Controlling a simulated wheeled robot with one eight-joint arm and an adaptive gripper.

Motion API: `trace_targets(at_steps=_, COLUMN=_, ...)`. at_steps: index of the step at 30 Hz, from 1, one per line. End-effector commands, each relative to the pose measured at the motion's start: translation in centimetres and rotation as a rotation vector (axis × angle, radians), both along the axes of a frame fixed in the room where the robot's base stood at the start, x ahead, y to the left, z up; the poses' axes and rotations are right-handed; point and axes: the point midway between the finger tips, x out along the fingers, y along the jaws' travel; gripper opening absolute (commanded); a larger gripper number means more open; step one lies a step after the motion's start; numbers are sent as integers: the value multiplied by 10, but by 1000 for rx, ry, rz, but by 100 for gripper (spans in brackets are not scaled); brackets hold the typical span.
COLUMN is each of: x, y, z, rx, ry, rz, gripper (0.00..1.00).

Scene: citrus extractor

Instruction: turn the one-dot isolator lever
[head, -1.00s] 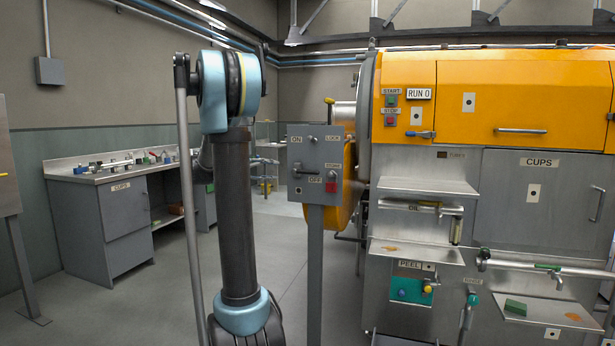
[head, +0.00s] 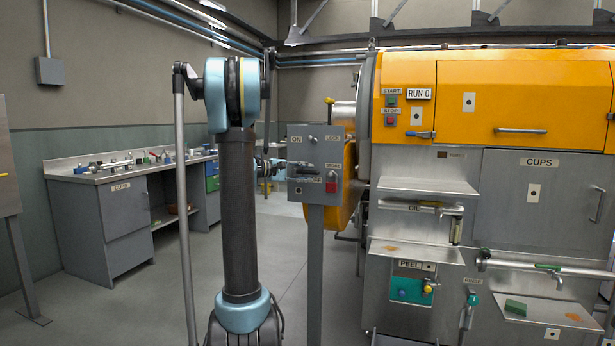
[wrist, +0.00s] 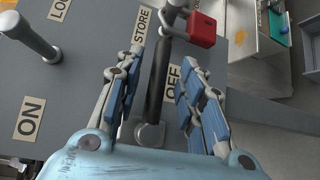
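The isolator panel (head: 328,150) is a grey box on a post, left of the orange machine, with ON, OFF, LOCK and STORE labels. A small dot tag (head: 298,190) is on its lower left; its dots are too small to count. In the wrist view a lever with a black grip (wrist: 159,75) rises from a round grey base between the OFF and STORE labels. My gripper (wrist: 157,88) is open, with a blue-padded finger on each side of the lever and visible gaps. In the head view my gripper (head: 300,170) is in front of the panel and covers the lever.
A red padlock (wrist: 203,29) hangs close beyond the fingertips; it also shows in the head view (head: 331,187). A grey post (wrist: 30,36) stands out of the panel near ON and LOCK. The orange machine (head: 465,80) fills the right. Open floor lies left of the panel.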

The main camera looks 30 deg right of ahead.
Motion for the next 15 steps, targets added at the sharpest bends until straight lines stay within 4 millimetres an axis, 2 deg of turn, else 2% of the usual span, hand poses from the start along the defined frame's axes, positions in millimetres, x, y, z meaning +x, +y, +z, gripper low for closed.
trace_targets(at_steps=6, x=-2, y=-20, z=-3, rx=0, ry=0, rz=-1, gripper=36)
trace_targets(at_steps=15, x=-2, y=-25, z=-4, rx=0, ry=0, rz=0, gripper=36)
